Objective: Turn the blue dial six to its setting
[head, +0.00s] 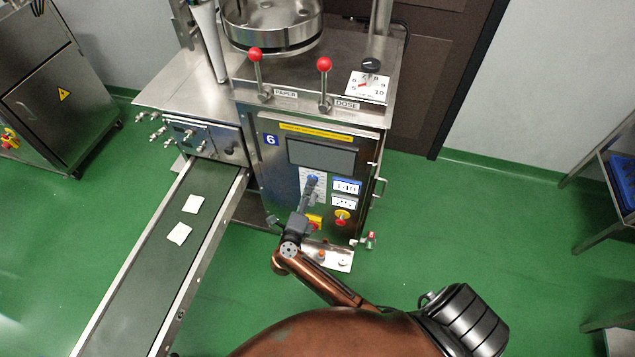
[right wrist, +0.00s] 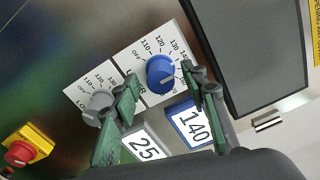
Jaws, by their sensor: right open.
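The blue dial (head: 313,180) is on the front panel of the steel machine marked with a blue 6 plate (head: 271,140). In the right wrist view the blue dial (right wrist: 160,75) sits on a white scale plate with OFF and numbers from 110 up; its exact pointer reading is hard to tell. A blue-framed card (right wrist: 190,124) beside it reads 140. My right gripper (head: 309,190) is at the panel, open. Its green-padded fingers (right wrist: 160,84) stand on either side of the blue dial, apparently not gripping it. My left gripper is out of view.
A dark screen (head: 321,154) is above. A conveyor (head: 150,270) runs at the left.

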